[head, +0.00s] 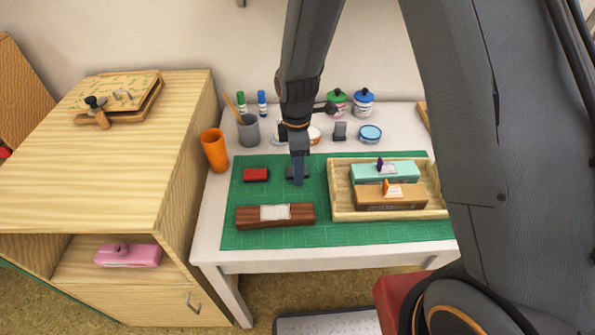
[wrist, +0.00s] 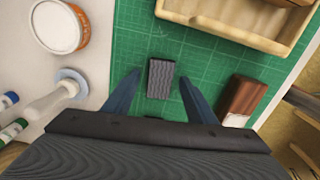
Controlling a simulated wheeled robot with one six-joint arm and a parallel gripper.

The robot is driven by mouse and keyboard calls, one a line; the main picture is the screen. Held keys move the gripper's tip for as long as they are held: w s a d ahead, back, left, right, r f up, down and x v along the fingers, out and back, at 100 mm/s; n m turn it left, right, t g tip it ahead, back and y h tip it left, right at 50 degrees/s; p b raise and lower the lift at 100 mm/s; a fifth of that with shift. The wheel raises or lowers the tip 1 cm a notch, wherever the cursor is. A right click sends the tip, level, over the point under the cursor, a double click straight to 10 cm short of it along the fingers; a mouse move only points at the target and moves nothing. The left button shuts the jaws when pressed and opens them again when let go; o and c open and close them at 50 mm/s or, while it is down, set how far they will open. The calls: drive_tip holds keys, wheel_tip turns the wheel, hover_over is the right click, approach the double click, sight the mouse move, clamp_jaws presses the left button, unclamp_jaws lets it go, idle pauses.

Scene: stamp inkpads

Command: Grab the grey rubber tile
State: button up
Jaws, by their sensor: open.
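The grey rubber tile (wrist: 161,79) is a small dark grey ribbed rectangle lying flat on the green cutting mat (wrist: 205,60). In the wrist view it shows between the tips of my gripper (wrist: 159,80), with a gap of green on both sides. My gripper is open and empty, its two blue fingers pointing down. In the head view my gripper (head: 298,181) is over the mat, and the tile (head: 289,172) is partly hidden behind the fingers. I cannot tell the exact height of the fingertips above the mat.
A red block (head: 256,174) lies left of the tile, and a brown wooden box (head: 245,216) lies nearer the front edge. A wooden tray (head: 342,205) with teal and tan boxes stands on the right. Cups, bottles and tubs line the back. A cabinet (head: 150,150) adjoins the left.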

drive_tip(key=c, duration=1.1)
drive_tip(key=shift+r, duration=0.1)
drive_tip(key=shift+c, duration=0.2)
